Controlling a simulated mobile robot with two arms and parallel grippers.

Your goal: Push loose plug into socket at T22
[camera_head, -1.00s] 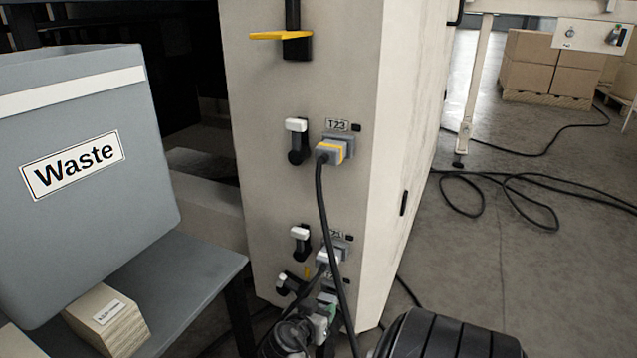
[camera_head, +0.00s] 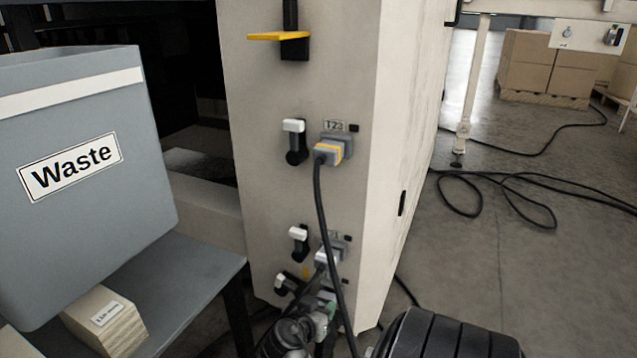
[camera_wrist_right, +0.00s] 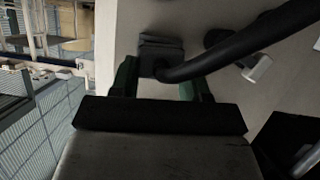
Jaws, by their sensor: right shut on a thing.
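My right gripper (camera_head: 324,308) is low on the cream machine panel in the head view, at the lowest of the sockets in view. In the right wrist view its green fingers (camera_wrist_right: 158,82) stand on both sides of a dark grey plug (camera_wrist_right: 157,52), shut on it. A thick black cable crosses in front. The plug is at the panel; I cannot tell how deep it sits. Above it is a grey plug (camera_head: 327,256) in a socket whose label is too small to read. I cannot read a T22 label. My left gripper is not in view.
A grey plug with a yellow band (camera_head: 328,152) sits in the T23 socket, its black cable (camera_head: 322,215) hanging past my gripper. Switches with white handles (camera_head: 294,140) line the panel. A grey waste bin (camera_head: 85,230) stands left on a grey table. Cables lie on the right floor.

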